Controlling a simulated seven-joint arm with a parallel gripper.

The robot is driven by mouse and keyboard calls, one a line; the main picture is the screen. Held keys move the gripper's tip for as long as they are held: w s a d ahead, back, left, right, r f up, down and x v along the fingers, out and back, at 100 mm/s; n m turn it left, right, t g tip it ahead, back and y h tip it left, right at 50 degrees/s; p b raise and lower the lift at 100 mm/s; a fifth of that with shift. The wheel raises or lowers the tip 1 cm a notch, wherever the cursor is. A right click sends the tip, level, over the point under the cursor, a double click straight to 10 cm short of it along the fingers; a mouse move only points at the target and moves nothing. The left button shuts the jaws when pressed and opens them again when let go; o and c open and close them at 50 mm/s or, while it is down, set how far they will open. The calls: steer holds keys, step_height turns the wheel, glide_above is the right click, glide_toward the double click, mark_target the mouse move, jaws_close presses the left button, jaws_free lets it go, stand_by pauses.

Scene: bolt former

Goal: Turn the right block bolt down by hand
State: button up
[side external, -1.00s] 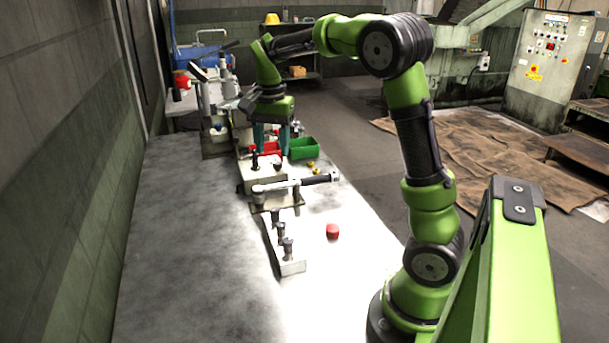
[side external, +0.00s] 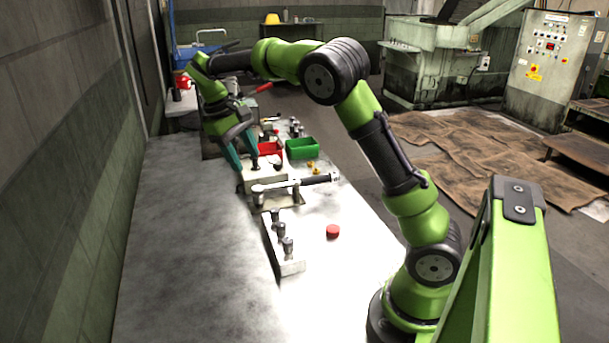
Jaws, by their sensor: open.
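The light block (side external: 262,178) stands on the bench in the middle of the side external view. A dark bolt (side external: 277,163) stands up from its top on the right side. A second dark bolt (side external: 256,163) is at the left of the block top, close to the gripper fingers. My gripper (side external: 247,164) has two teal fingers spread apart and tilted, at the block's left end. Nothing shows between the fingers. Whether a finger touches the left bolt or the block, I cannot tell at this size.
A torque-wrench-like tool (side external: 300,184) lies across a stand in front of the block. A rack (side external: 291,267) with dark bolts is nearer. A red cap (side external: 333,232) lies on the bench. Green (side external: 303,149) and red (side external: 269,149) bins stand behind. The bench's left part is clear.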

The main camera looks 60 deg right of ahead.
steer(key=n, duration=1)
glide_toward(274, 209)
steer(key=shift+g+h, duration=0.3)
steer(key=shift+h, duration=0.1)
steer(key=x, duration=0.7)
steer(key=shift+w+a+f, duration=0.1)
steer(key=shift+a+f, duration=0.15)
steer(key=shift+f, duration=0.15)
jaws_close()
